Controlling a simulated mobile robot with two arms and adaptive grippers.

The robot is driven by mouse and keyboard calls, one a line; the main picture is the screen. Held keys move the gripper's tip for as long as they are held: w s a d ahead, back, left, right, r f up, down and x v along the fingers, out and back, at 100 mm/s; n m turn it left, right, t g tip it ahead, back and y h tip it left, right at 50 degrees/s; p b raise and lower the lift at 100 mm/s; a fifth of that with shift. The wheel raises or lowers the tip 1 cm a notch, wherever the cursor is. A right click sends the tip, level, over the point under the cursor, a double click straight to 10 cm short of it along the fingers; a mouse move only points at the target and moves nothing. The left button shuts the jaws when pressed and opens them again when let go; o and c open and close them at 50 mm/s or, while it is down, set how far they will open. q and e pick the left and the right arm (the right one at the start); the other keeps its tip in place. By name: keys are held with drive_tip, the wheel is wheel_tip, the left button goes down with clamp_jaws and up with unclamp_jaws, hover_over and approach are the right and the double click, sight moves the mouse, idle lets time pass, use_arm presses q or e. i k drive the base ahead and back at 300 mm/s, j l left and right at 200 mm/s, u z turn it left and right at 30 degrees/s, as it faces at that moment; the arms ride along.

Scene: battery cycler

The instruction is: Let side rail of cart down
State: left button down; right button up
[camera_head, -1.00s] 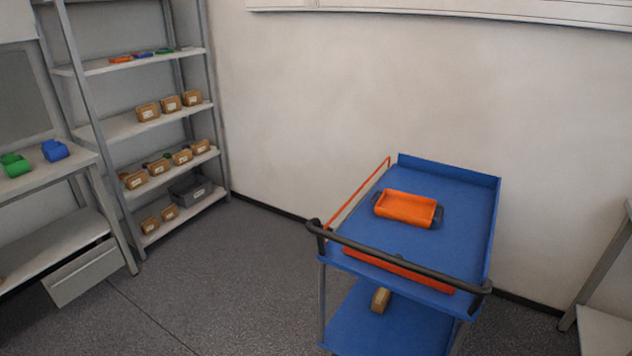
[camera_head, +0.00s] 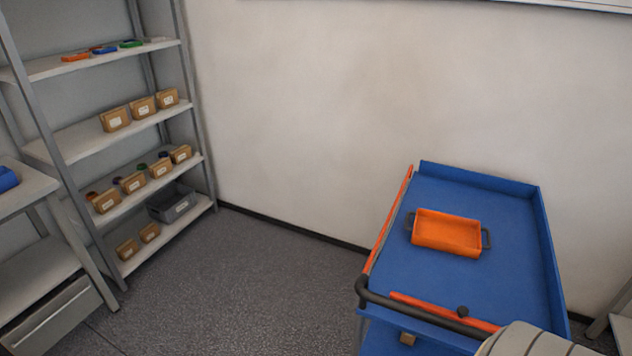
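The blue cart (camera_head: 490,205) stands at the right, near the wall. An orange-red side rail (camera_head: 390,220) runs along the left edge of its top and looks raised. A second orange-red bar (camera_head: 445,312) lies behind the black push handle (camera_head: 400,308) at the near end. A light grey rounded part of my own arm covers the near right corner of the cart. Neither gripper shows.
An orange tray (camera_head: 447,232) with dark handles sits on the cart top. A grey shelf rack (camera_head: 110,135) with boxes stands at the left. The floor (camera_head: 235,280) between rack and cart is clear.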

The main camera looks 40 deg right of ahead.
sight(408, 175)
drive_tip(key=i+j, duration=0.1)
drive_tip(key=i, duration=0.55)
drive_tip(key=i+j, duration=0.1)
drive_tip(key=i, duration=0.6)
drive_tip(key=i+l+z, duration=0.25)
drive_tip(key=i+z, duration=0.15)
drive_tip(key=i+l+z, duration=0.1)
drive_tip(key=i+z, duration=0.3)
drive_tip(key=i+j+z, duration=0.1)
drive_tip(key=i+z, duration=0.3)
drive_tip(key=i+j+z, duration=0.2)
drive_tip(key=i+z, duration=0.2)
drive_tip(key=i, duration=0.15)
